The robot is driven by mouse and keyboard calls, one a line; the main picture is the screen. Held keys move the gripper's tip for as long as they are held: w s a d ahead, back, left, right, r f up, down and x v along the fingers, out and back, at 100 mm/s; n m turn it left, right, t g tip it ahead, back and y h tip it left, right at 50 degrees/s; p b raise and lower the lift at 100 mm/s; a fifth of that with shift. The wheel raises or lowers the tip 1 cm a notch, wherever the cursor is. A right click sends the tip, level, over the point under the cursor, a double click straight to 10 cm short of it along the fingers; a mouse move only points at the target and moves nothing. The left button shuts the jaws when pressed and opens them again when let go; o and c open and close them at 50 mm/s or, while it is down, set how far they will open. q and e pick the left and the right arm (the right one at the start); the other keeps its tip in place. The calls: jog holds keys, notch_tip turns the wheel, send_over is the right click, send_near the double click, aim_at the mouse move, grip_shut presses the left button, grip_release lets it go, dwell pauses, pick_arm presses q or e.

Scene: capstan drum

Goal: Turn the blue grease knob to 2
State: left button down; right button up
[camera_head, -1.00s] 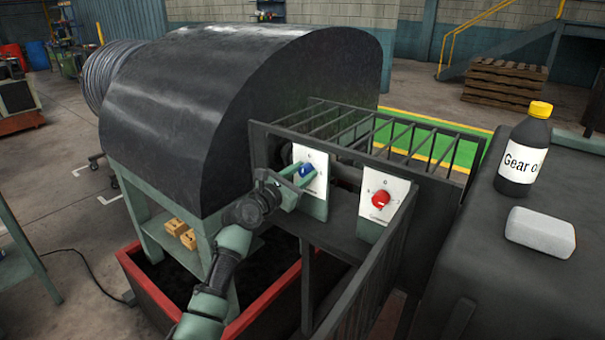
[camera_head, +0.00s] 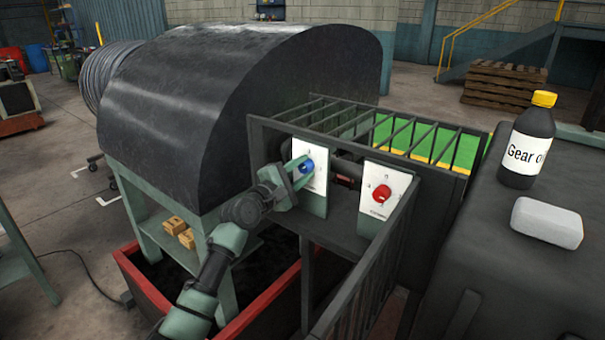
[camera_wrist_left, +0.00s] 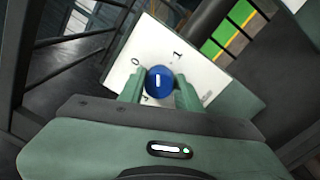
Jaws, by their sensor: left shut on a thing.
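The blue grease knob (camera_head: 306,167) sits on a white dial plate (camera_head: 314,188) on the dark frame beside the drum. It also shows in the left wrist view (camera_wrist_left: 159,82), with a white pointer line upright in that picture, between the marks 0 and 1. A mark 2 is not visible there. My left gripper (camera_head: 303,168) is shut on the knob, one green finger on each side, as the left wrist view (camera_wrist_left: 159,88) shows. My right gripper is not in view.
A second white plate with a red knob (camera_head: 382,194) is just right of the blue one. A railing (camera_head: 365,285) runs in front of it. A bottle of gear oil (camera_head: 524,145) and a pale block (camera_head: 547,222) stand on the dark surface at the right.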

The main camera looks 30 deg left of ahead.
pick_arm(q)
jog(key=m, duration=0.1)
jog(key=m+b, duration=0.1)
jog(key=m, duration=0.2)
jog(key=shift+f+b, duration=0.25)
jog(key=shift+b, duration=0.1)
jog(key=m+b, duration=0.2)
jog(key=m, duration=0.2)
jog(key=shift+f+m+h, duration=0.1)
jog(key=shift+m+h, duration=0.2)
jog(key=shift+m, duration=0.1)
jog(key=m+b, duration=0.2)
jog(key=m, duration=0.1)
jog(key=shift+m, duration=0.4)
jog(key=m, duration=0.2)
jog(key=shift+a+m+b, duration=0.1)
jog(key=shift+m+b, duration=0.25)
jog(key=shift+m, duration=0.05)
jog(key=m, duration=0.2)
jog(key=shift+m+h, duration=0.3)
jog(key=shift+m, duration=0.1)
jog(key=shift+a+m, duration=0.1)
jog(key=shift+m, duration=0.8)
jog(key=m+p, duration=0.1)
jog(key=m, duration=0.1)
jog(key=shift+m+g, duration=0.3)
jog(key=shift+m+p, duration=0.65)
jog(key=shift+m, duration=0.95)
